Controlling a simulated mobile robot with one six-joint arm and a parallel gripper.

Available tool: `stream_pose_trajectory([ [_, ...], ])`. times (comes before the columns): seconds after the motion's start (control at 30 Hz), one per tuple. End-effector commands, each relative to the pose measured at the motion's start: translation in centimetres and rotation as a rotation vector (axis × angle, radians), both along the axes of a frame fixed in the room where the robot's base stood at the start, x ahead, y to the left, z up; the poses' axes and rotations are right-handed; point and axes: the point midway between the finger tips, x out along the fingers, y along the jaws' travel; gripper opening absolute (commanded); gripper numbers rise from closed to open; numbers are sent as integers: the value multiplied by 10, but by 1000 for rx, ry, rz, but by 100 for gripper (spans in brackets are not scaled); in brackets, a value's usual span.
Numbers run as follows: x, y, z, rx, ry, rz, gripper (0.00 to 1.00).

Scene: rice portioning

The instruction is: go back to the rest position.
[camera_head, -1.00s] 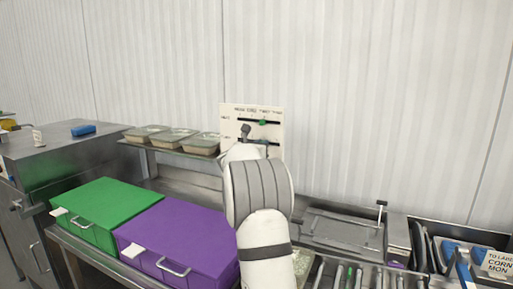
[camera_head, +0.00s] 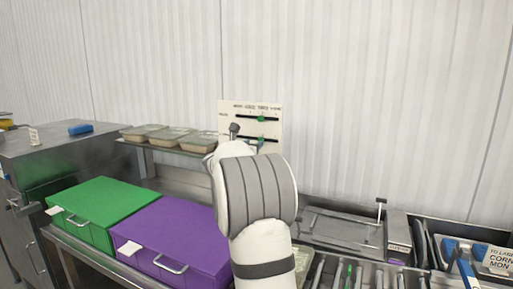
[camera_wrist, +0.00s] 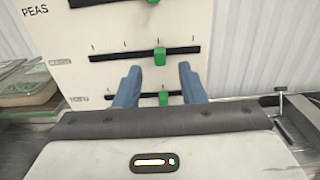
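My gripper (camera_wrist: 160,76) shows in the wrist view with two blue fingers spread apart and nothing held between them. It faces a white panel (camera_wrist: 100,75) with dark slots and green sliders. The middle slider (camera_wrist: 159,57) shows just above the gap between the fingers. A lower slider (camera_wrist: 164,98) shows between the fingers. I cannot tell whether either finger touches the panel. In the head view my arm stands in front of the panel (camera_head: 228,108) and hides its lower part and most of the gripper.
A shelf with several filled trays (camera_head: 170,137) is left of the panel. A green box (camera_head: 100,200) and a purple box (camera_head: 180,230) stand on the counter at left. A metal frame (camera_head: 340,228) and bins of utensils (camera_head: 455,250) are at right. Space above the counter is open.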

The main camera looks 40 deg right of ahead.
Motion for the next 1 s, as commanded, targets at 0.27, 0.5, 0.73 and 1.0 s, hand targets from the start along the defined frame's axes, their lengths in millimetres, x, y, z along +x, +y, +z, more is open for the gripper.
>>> stream_pose_trajectory([
  [0.27,-11,17,0,0,0,0,36],
  [0.5,-11,17,0,0,0,0,36],
  [0.73,-11,17,0,0,0,-1,36],
  [1.0,-4,93,11,-233,355,312,36],
])
